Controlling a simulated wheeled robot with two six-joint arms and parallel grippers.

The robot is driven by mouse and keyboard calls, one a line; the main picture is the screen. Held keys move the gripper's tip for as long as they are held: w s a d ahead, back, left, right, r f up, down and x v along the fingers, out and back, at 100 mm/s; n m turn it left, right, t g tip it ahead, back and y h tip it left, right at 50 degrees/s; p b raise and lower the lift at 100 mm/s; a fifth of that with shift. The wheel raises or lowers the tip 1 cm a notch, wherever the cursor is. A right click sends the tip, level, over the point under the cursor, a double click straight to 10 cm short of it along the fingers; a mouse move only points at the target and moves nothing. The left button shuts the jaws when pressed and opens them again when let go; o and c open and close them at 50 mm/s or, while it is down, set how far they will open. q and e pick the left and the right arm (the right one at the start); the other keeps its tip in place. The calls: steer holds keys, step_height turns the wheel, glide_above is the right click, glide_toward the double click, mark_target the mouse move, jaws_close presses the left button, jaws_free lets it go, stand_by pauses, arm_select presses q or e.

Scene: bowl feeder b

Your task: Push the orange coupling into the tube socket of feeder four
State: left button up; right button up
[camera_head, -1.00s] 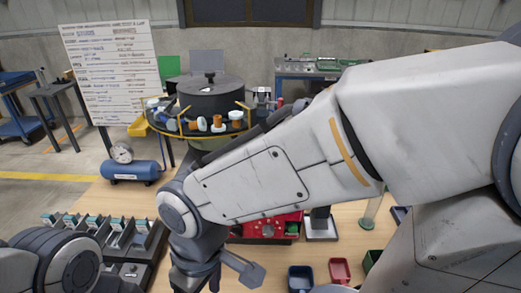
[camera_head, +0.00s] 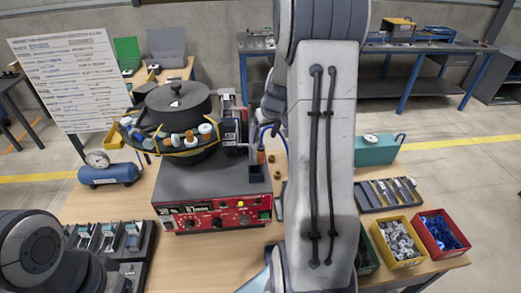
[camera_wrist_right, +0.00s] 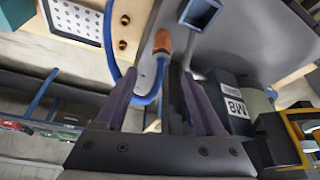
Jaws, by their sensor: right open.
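The orange coupling (camera_head: 261,157) stands just left of my right arm in the head view. In the right wrist view the orange coupling (camera_wrist_right: 162,42) sits at the end of a looped blue tube (camera_wrist_right: 110,50). My right gripper (camera_wrist_right: 160,88) is open, with the coupling beyond the gap between its fingers and apart from them. In the head view much of the right gripper is hidden by its arm. The feeder (camera_head: 215,180) has a grey top, a red front panel and a dark bowl. I cannot make out the tube socket. My left gripper is out of view.
A box labelled M8 (camera_wrist_right: 235,105) is close beside the right finger. Small brass pieces (camera_head: 277,175) lie near the coupling. A yellow bin (camera_head: 398,243) and a red bin (camera_head: 440,232) stand at the right. A blue tank (camera_head: 110,175) stands left of the feeder.

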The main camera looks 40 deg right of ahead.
mark_target(262, 146)
steer(key=x, duration=0.6)
steer(key=p+x, duration=0.1)
steer(key=x, duration=0.1)
steer(key=shift+s+a+f, duration=0.15)
steer(key=shift+s+f, duration=0.1)
steer(key=shift+s, duration=0.05)
jaws_close()
